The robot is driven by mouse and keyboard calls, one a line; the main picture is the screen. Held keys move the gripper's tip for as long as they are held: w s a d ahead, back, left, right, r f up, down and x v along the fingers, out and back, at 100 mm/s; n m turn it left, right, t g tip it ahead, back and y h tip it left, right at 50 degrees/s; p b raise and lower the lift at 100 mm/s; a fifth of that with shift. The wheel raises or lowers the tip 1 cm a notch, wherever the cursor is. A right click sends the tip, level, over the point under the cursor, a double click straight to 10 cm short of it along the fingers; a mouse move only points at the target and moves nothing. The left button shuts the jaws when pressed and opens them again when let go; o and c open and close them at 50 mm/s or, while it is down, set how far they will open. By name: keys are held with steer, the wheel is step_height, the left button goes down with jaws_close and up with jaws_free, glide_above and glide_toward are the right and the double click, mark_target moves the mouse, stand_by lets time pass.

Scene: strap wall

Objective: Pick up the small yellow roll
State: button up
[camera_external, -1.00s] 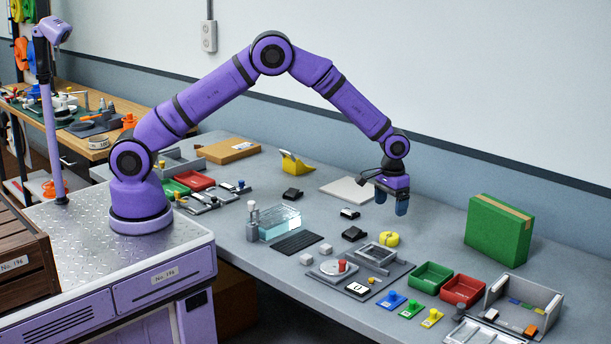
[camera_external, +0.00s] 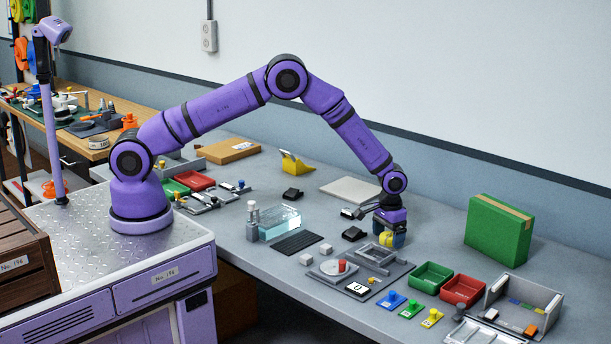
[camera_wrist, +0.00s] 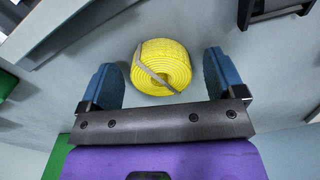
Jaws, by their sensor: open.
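The small yellow roll (camera_wrist: 162,66) lies on the grey table between my two blue fingertips in the wrist view. It is a coil with a grey band across it. My gripper (camera_wrist: 160,80) is open, with a gap between each finger and the roll. In the external view my gripper (camera_external: 390,238) points down over the roll (camera_external: 398,240), and the fingers hide much of it. The fingertips look close to the table there; their exact height I cannot tell.
A grey frame-like fixture (camera_external: 380,258) stands just in front of the roll. A black block (camera_external: 354,234) lies to the left. A green bin (camera_external: 432,277), a red bin (camera_external: 463,290) and a tall green box (camera_external: 498,230) stand to the right. Table behind the roll is fairly clear.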

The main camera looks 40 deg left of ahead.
steer(key=c, duration=1)
steer(key=shift+r, duration=0.15)
